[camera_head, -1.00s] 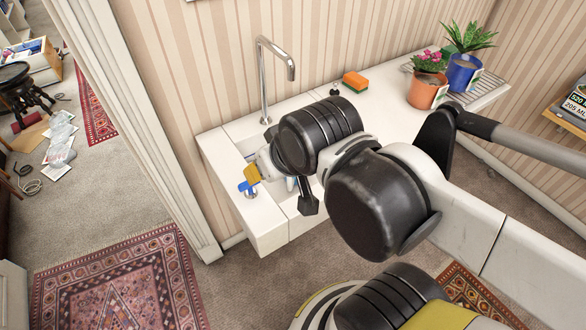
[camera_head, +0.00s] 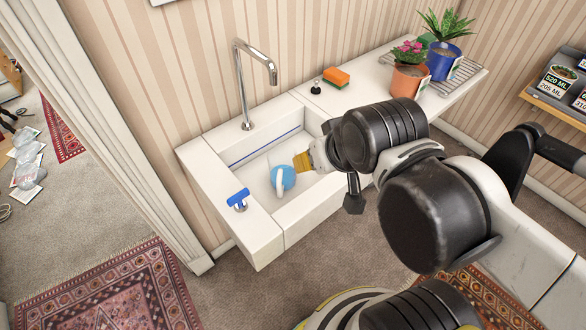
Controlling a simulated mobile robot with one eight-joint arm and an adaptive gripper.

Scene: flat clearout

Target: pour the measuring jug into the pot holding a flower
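A terracotta pot (camera_head: 407,82) with a pink flower (camera_head: 409,50) stands on the counter right of the sink. A blue pot (camera_head: 443,64) with a spiky green plant stands behind it to the right. A round blue thing with a pale handle-like strip (camera_head: 283,180), perhaps the measuring jug with blue contents, shows over the sink basin. My gripper (camera_head: 304,163) is at its right edge, with a yellow part showing. The fingertips are hidden or too small to make out, so I cannot tell whether they hold it.
The white sink (camera_head: 262,233) has a tall tap (camera_head: 241,85) and a blue-handled item (camera_head: 238,199) on its front-left rim. An orange sponge (camera_head: 336,77) and a small black-topped item (camera_head: 316,87) sit behind. A wire rack (camera_head: 465,70) lies by the pots; a shelf with labels (camera_head: 558,82) is at right.

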